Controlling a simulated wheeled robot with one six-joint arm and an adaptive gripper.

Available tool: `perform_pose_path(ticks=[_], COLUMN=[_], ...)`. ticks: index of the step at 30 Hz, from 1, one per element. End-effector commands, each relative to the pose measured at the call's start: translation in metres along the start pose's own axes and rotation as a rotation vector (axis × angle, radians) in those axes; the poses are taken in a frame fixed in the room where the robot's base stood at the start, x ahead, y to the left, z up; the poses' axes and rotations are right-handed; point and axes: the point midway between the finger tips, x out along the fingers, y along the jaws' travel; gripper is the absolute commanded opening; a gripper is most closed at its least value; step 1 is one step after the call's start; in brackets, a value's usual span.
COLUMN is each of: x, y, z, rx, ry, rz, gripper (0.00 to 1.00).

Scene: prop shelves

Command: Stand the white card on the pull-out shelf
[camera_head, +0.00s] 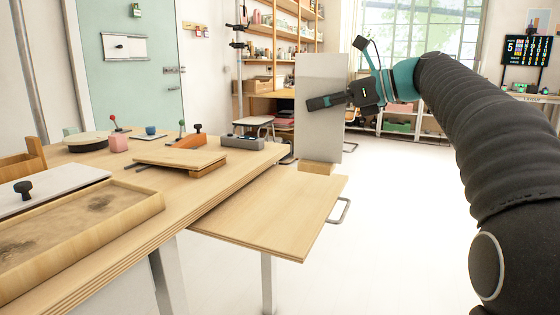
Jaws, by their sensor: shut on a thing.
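The white card (318,75) is a tall, pale upright panel at the middle top of the head view. My gripper (326,102) is shut on it from the right, with a dark finger lying across its face at mid-height. The pull-out shelf (270,212) is a light wooden board extending from the table's right side, below the card. A small wooden block (316,168) shows directly under the card's lower edge, by the shelf's far end. I cannot tell whether the card touches the block or the shelf.
The table (185,215) at left holds a wooden tray (130,215), a thin wooden board (180,158), a grey box (243,142) and several small props. The pull-out shelf's top is otherwise bare. A metal handle (342,212) sticks out at its right edge. Open floor lies to the right.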

Motion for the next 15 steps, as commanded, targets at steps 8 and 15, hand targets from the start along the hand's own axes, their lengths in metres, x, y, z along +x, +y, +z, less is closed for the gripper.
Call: perform_pose_path(ticks=[8, 15], x=[0.061, 0.093], y=[-0.016, -0.025], z=[-0.018, -0.025], rx=[0.002, 0.0], ry=[0.0, -0.001], rz=[0.002, 0.0], gripper=[0.0, 0.0])
